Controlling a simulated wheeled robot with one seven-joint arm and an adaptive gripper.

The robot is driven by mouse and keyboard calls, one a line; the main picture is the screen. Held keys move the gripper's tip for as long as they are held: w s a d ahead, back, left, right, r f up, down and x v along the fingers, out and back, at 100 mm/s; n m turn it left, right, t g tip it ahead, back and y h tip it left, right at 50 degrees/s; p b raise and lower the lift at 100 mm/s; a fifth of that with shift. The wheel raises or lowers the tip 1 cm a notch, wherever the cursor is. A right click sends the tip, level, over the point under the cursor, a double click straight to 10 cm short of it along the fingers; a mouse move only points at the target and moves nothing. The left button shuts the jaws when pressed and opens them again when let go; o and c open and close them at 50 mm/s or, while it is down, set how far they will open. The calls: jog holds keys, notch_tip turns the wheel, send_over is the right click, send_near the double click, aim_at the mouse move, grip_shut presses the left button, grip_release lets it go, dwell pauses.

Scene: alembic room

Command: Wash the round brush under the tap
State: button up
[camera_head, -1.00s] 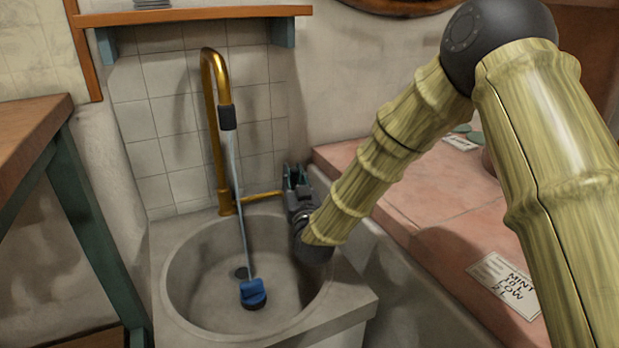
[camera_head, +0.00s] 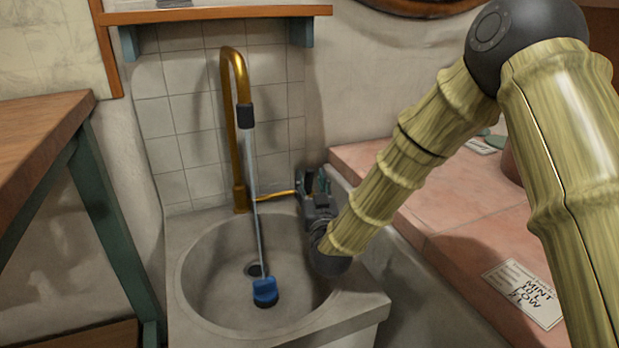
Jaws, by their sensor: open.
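The round brush (camera_head: 265,292), with a blue top and a dark underside, sits on the floor of the grey stone basin (camera_head: 205,250), near the drain. The brass tap (camera_head: 233,130) rises behind the basin and ends in a dark nozzle (camera_head: 245,116). A thin, pale stream of water (camera_head: 256,200) runs from the nozzle down to the brush or just behind it. A brass lever (camera_head: 275,195) reaches right from the tap's foot. My gripper (camera_head: 314,183) is at the basin's back right rim, its open fingers pointing up and back near the lever's end. Whether they touch it is unclear.
A pink counter (camera_head: 440,200) with a lettered card (camera_head: 525,292) stands right of the basin. A wooden table (camera_head: 40,135) with green legs is at the left. A shelf (camera_head: 215,14) hangs above the tap. The tiled wall (camera_head: 180,130) closes the back.

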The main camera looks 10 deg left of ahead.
jog(key=v, duration=0.5)
jog(key=shift+r, duration=0.1)
